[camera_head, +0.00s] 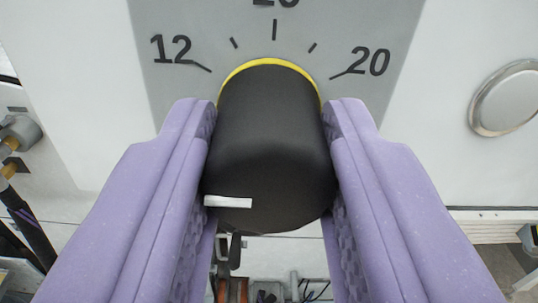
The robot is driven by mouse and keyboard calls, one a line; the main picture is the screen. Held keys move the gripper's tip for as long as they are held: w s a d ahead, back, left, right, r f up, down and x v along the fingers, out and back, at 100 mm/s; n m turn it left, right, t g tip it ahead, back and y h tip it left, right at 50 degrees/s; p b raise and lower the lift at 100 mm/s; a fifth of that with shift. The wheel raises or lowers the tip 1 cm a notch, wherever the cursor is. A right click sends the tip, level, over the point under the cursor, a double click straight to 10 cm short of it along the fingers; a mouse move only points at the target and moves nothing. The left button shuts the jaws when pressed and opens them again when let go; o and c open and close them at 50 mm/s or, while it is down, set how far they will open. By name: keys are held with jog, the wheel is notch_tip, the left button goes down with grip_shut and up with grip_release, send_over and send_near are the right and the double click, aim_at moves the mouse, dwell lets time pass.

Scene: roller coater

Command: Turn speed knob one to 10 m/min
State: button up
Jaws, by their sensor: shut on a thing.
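A black knob (270,140) with a yellow ring at its base stands out from a grey dial plate (200,30) in the middle of the view. A short white mark shows on its front face, at the lower left. The plate reads 12 at the upper left and 20 at the upper right, with tick marks between; the number at the top is cut off. My gripper (268,145) has its two purple fingers on either side of the knob, shut on it. The lower part of the dial is hidden behind the knob and fingers.
A white panel surrounds the plate. A round silver disc (506,98) is on the panel at the right. A brass and grey fitting (17,137) with a dark hose is at the left edge. Machine parts and cables show below the knob.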

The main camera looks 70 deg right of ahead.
dwell(0.3)
jog(key=o, duration=1)
jog(key=shift+a, duration=0.1)
jog(key=b+v, duration=0.2)
jog(key=v, duration=0.5)
jog(key=shift+s+a, duration=0.1)
jog(key=shift+a, duration=0.15)
